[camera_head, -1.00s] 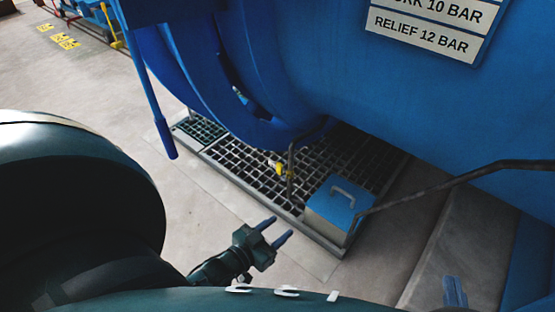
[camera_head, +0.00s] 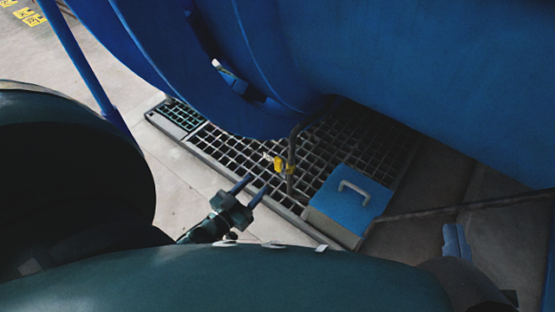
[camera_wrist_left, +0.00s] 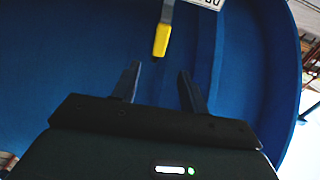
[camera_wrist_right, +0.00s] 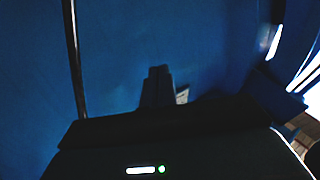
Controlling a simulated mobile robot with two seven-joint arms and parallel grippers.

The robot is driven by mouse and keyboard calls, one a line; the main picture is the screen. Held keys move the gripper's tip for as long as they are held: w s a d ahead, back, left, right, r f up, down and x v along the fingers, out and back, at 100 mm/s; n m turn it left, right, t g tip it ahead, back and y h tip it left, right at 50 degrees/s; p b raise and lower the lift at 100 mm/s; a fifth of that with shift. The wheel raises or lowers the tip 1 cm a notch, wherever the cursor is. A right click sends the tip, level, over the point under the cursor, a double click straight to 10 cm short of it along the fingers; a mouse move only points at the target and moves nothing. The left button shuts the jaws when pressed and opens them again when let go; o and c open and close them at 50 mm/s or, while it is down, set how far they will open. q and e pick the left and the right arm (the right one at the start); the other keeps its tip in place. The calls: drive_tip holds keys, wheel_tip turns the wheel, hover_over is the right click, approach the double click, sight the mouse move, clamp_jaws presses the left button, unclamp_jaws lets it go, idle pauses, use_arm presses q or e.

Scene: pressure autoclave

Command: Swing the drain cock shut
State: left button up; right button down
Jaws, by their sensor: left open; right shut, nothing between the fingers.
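The drain cock (camera_head: 284,165) shows as a small yellow part on a thin grey pipe under the blue vessel, above the floor grating. My left gripper (camera_head: 257,189) is open and empty, to the left of and nearer than the cock, apart from it in the picture. In the left wrist view, a yellow-ended lever (camera_wrist_left: 161,40) hangs on a grey stem beyond the open fingers (camera_wrist_left: 160,80); I cannot tell whether it is the cock's handle. My right gripper (camera_head: 455,240) is shut and empty at the lower right. Its closed fingers (camera_wrist_right: 157,80) face blue metal in the right wrist view.
The blue vessel (camera_head: 370,75) hangs low over the grating (camera_head: 225,148). A blue-lidded box (camera_head: 350,200) with a grey handle stands right of the cock. A dark rail (camera_head: 470,203) runs at the right. Bare floor lies left of the grating.

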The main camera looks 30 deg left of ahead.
use_arm(q)
drive_tip(key=w+b, duration=0.1)
drive_tip(key=w, duration=0.3)
drive_tip(key=w+b, duration=0.1)
drive_tip(key=w, duration=0.2)
drive_tip(key=w+d+b, duration=0.1)
drive_tip(key=w, duration=0.3)
drive_tip(key=shift+w, duration=0.3)
use_arm(e)
drive_tip(key=shift+a+r+m+t+y, duration=0.1)
drive_tip(key=shift+a+m+t+y, duration=0.2)
drive_tip(key=shift+y, duration=0.1)
use_arm(q)
clamp_jaws()
